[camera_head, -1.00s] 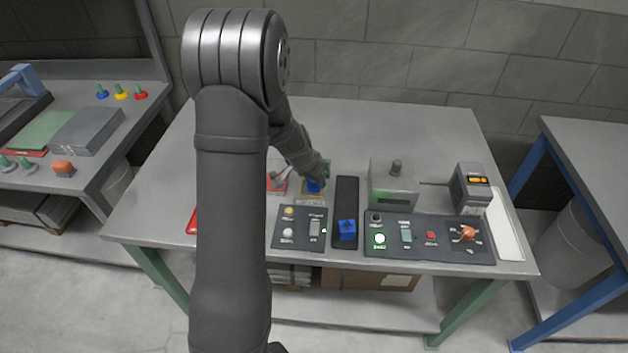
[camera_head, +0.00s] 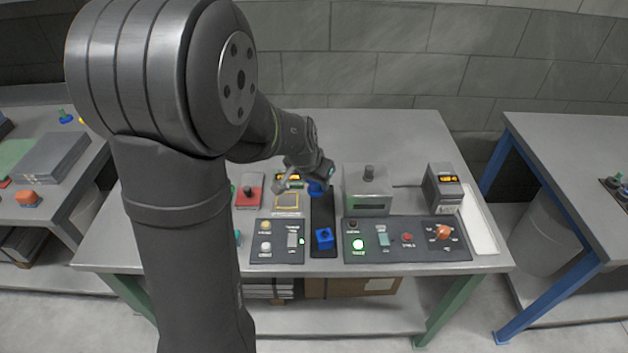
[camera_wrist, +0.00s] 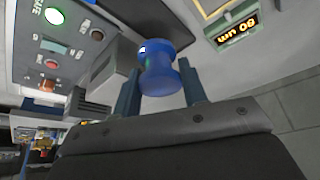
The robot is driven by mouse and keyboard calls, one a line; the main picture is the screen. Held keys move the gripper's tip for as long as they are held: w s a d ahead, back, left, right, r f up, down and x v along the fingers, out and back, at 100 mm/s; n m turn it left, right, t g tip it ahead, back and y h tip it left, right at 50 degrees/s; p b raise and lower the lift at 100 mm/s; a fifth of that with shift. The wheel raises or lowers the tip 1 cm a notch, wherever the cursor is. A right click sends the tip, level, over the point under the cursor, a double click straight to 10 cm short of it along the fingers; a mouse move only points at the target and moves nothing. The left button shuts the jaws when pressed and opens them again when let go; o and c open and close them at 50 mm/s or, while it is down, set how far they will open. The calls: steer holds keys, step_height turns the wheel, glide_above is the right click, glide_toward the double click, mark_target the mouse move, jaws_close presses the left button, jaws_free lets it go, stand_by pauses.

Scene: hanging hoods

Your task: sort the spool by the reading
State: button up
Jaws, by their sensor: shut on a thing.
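My gripper (camera_head: 318,178) is shut on a blue spool (camera_wrist: 160,70), which stands between the two fingers in the wrist view. In the head view the spool (camera_head: 316,188) is over the far end of a dark strip (camera_head: 322,210). An amber display (camera_wrist: 237,28) appears upside down in the wrist view; it seems to read 60 or 80 um. The gold-framed pad (camera_head: 287,200) left of the strip is empty. A grey gauge box (camera_head: 367,195) stands right of the strip.
A control panel (camera_head: 407,255) with a lit green button and orange knob lies at right.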

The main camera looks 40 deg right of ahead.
steer(key=w+a+f+n+t+y, duration=0.1)
steer(key=w+a+f+n, duration=0.15)
steer(key=w+a, duration=0.75)
steer(key=w+a+f+n+t, duration=0.1)
steer(key=w+a+n, duration=0.2)
steer(key=w+a, duration=0.75)
steer(key=shift+s+a+f, duration=0.1)
steer(key=shift+s+f, duration=0.05)
steer(key=shift+f, duration=1.45)
steer(key=shift+s+a+f, duration=0.1)
steer(key=shift+f, duration=1.45)
steer(key=shift+f, duration=0.5)
steer(key=o, duration=1.1)
steer(key=v, duration=1.7)
steer(key=shift+r, duration=0.2)
